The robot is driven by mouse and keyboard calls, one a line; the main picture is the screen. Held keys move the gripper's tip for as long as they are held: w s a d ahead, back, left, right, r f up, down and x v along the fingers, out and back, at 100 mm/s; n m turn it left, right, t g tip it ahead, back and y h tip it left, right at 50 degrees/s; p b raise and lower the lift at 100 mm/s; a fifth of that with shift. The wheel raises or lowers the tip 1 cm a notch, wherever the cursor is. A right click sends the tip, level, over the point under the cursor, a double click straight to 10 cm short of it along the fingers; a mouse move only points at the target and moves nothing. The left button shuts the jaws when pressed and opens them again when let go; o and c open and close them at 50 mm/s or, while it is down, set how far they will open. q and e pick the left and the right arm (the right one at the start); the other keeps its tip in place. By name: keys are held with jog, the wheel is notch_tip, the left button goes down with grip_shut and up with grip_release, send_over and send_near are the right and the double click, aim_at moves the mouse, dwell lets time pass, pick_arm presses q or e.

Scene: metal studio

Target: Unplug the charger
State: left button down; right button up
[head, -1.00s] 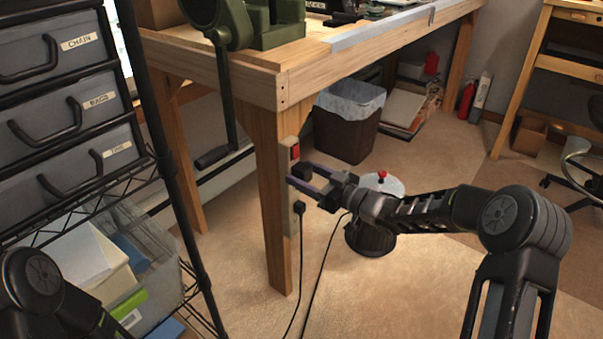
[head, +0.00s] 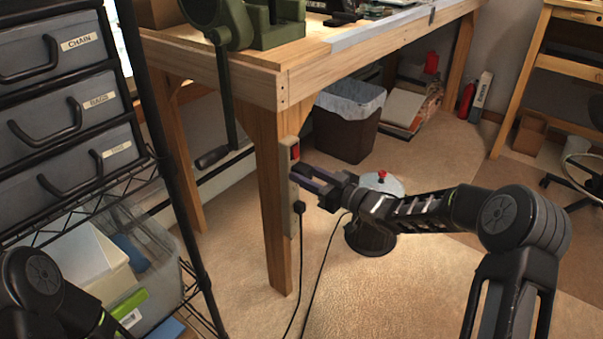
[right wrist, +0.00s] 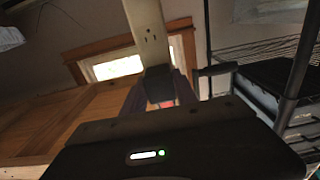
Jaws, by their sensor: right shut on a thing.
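A pale power strip (head: 294,216) is fixed upright on the front wooden table leg, with a red switch (head: 294,152) at its top. My right gripper (head: 305,178) is at the strip's upper part, reaching in from the right, shut on the black charger (right wrist: 158,82). In the right wrist view the charger sits between the fingers, against the strip (right wrist: 145,24). Whether its prongs are still in the socket is hidden. A second black plug (head: 299,207) with a cord sits lower on the strip. My left gripper is out of view; only part of that arm shows at lower left.
The workbench (head: 240,77) overhangs the strip. A dark waste bin (head: 347,133) stands behind, and a round dark canister (head: 370,238) stands below my right forearm. Black cords hang to the floor. A wire shelf with drawers (head: 68,107) stands left. Open carpet lies in front.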

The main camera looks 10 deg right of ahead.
aim_at(309, 176)
grip_shut()
dwell(0.3)
jog(key=shift+p+v, duration=0.7)
jog(key=shift+v, duration=2.3)
